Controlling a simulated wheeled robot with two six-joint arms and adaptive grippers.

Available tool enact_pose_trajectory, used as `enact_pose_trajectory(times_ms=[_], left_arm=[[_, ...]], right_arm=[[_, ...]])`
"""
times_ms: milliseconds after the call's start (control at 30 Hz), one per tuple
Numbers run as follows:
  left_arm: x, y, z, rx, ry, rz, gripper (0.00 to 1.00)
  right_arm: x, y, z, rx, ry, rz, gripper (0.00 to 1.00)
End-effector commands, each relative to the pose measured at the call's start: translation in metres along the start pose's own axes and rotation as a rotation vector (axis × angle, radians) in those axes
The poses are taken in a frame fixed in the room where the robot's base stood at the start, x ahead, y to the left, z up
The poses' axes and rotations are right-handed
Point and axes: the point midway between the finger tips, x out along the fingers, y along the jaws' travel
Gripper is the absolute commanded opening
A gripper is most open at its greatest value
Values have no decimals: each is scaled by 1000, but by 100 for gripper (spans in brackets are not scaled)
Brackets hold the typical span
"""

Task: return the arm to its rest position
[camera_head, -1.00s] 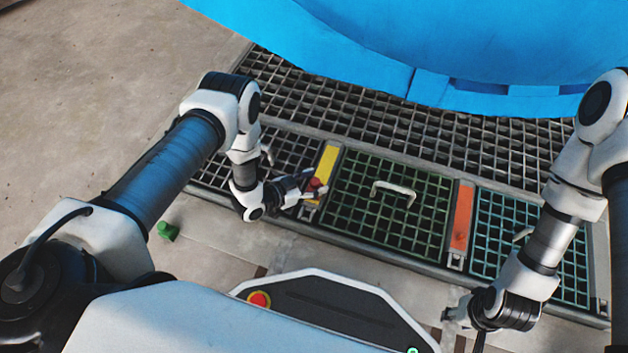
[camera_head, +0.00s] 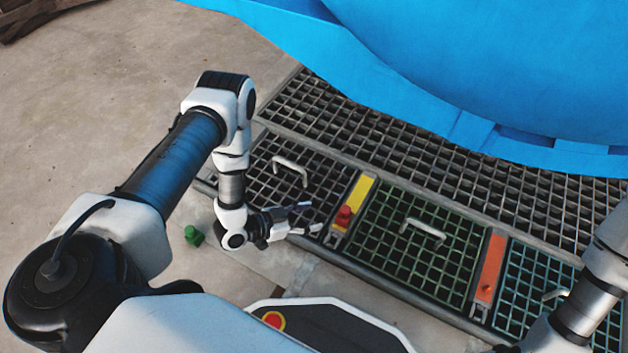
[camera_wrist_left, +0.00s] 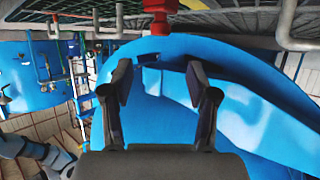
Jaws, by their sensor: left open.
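My left arm comes in from the left in the head view. Its gripper (camera_head: 308,218) is open and empty, above the front edge of the grating and left of the red knob. In the left wrist view the two fingers (camera_wrist_left: 160,85) stand apart with nothing between them, and the blue vessel (camera_wrist_left: 225,75) fills the background. My right arm shows only partly at the lower right of the head view; its gripper is out of the picture.
A red knob (camera_head: 344,216) sits on a yellow strip (camera_head: 361,190). A green piece (camera_head: 194,236) stands on the floor beside my left wrist. Handled grating panels (camera_head: 420,255), an orange strip (camera_head: 490,265) and the large blue vessel (camera_head: 500,60) lie beyond.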

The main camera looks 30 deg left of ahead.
Motion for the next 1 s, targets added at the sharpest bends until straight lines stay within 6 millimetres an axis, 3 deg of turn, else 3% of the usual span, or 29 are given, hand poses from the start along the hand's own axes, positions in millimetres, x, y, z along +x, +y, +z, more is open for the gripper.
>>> enact_pose_trajectory(times_ms=[233,300,367,467,533,567,667,733,1000], left_arm=[[0,0,0,0,0,0,59],[1,-3,-11,8,10,-1,59],[5,-5,-30,23,29,4,59],[12,-1,-78,48,61,25,59],[9,11,-128,41,-3,14,59],[3,17,-133,13,-85,-2,59],[-29,33,-118,-111,-375,-76,59],[-62,44,-100,-210,-569,-140,59],[-181,86,-43,-560,-1086,-376,59]], right_arm=[[0,0,0,3,1,0,40],[-6,0,-1,6,4,1,40],[-13,0,-1,5,3,1,40],[-31,0,-1,4,3,1,40],[-57,0,0,4,1,1,40],[-65,0,0,3,1,1,40],[-76,0,0,2,1,0,40],[-79,0,0,1,0,0,40],[-78,-1,0,-1,-1,0,40]])
